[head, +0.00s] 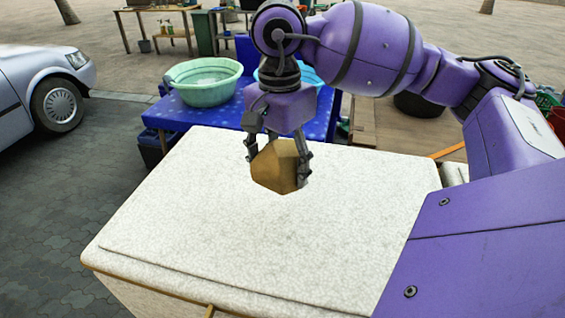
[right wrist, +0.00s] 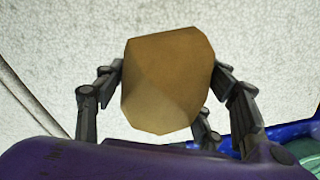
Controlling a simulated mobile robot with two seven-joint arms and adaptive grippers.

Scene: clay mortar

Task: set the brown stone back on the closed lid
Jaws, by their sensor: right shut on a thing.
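The brown stone (head: 276,168) is a faceted, tan-brown block held in my right gripper (head: 279,160). The fingers are closed on its sides, and it also shows between the fingers (right wrist: 165,95) in the right wrist view (right wrist: 166,80). The closed lid (head: 210,215) is a pale, speckled flat top on a large chest, and it fills the background of the right wrist view. The stone is over the far middle part of the lid. I cannot tell whether its underside touches the lid. My left gripper is not in view.
A blue table (head: 190,115) behind the chest bears a green basin (head: 205,88) and a light blue basin, partly hidden by my arm. A silver car (head: 40,75) stands at the left. The lid's left and front parts are bare.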

